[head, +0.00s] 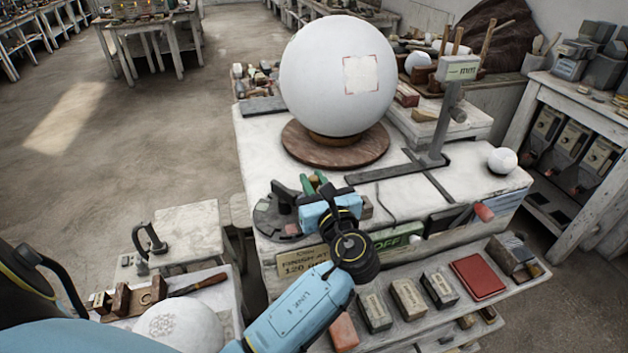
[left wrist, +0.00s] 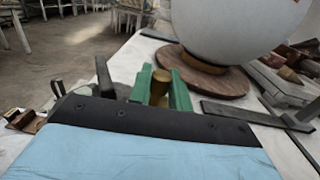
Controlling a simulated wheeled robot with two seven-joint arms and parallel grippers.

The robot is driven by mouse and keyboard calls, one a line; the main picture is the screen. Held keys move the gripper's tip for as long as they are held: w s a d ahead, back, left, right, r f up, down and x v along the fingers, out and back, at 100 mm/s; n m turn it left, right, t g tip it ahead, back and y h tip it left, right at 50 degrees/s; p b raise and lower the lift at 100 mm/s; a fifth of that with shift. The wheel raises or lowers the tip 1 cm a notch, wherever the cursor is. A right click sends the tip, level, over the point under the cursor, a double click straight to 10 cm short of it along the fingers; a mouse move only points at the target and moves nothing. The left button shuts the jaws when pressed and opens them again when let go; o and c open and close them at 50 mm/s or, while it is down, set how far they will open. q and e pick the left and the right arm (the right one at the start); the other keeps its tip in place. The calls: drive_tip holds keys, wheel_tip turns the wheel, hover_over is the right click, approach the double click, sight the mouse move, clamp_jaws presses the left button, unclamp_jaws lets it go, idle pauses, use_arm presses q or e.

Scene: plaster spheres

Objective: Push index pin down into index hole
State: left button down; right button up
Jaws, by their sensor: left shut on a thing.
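My left gripper (head: 314,183) reaches over the front left of the white worktable (head: 420,205), its green fingers pointing away from me. In the left wrist view the green fingers (left wrist: 161,88) are shut on a brass-coloured knob (left wrist: 159,81), which looks like the top of the index pin. The pin's lower part and the index hole are hidden, so I cannot tell how deep the pin sits. A dark round plate with upright dark parts (head: 266,222) lies just left of the gripper. My right gripper is not in view.
A large white sphere (head: 325,70) stands on a round brown turntable (head: 350,157) behind the gripper. A dark metal stand (head: 437,135) rises at its right. A small white ball (head: 502,160) is farther right. Several blocks (head: 408,297) lie on the front shelf.

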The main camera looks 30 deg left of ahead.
use_arm(q)
drive_tip(key=shift+f+b, duration=0.35)
drive_tip(key=shift+f, duration=0.4)
drive_tip(key=c, duration=1.2)
unclamp_jaws()
drive_tip(key=shift+r, duration=0.15)
wheel_tip(320, 180, up, 2)
drive_tip(key=p, duration=0.3)
drive_tip(key=shift+r, duration=0.9)
drive_tip(key=shift+s+f, duration=0.1)
